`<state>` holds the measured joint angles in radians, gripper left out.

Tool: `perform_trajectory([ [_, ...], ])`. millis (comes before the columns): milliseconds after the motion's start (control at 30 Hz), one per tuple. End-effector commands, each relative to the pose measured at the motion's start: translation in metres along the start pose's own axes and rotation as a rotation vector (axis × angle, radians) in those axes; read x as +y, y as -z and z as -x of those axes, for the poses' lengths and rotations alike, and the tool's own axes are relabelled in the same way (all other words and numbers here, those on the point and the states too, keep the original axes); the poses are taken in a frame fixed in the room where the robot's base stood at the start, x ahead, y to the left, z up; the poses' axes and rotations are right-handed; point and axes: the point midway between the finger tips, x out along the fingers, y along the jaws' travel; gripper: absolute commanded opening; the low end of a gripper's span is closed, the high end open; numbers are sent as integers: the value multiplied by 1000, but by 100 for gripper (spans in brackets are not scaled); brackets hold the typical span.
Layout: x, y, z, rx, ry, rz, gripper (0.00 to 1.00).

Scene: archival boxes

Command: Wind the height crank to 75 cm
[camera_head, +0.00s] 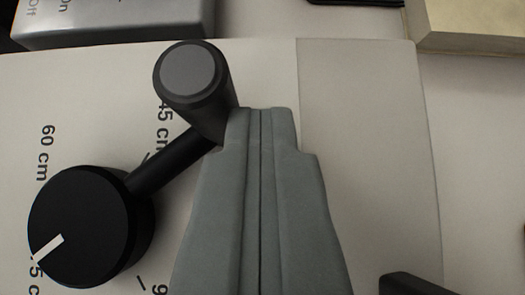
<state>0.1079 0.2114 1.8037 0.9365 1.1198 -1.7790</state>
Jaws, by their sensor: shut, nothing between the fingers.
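The height crank has a round black hub (80,225) at the lower left with a white pointer line. Its black arm runs up and right to an upright handle (188,72) with a grey top. The pointer line aims to the lower left, towards a partly hidden label ending in "5 cm" (36,272). Printed labels "60 cm" (46,152) and "45 cm" (164,122) also show; the latter is partly covered by the handle. My gripper (262,112) is shut and empty. Its tips are just right of the handle's lower part; I cannot tell if they touch.
A grey metal box (110,25) marked "On" and "Off" stands at the upper left. A pale box (475,22) is at the upper right. A black object (415,287) shows at the lower right edge. The grey-beige panel (365,150) right of my gripper is clear.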

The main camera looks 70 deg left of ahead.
Motion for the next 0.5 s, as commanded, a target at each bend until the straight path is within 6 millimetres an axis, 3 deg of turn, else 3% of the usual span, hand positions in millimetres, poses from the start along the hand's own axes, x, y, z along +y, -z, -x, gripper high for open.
perform_trajectory([
  [233,0,0,13,1,-1,1,0],
  [500,0,0,62,0,-3,0,0],
])
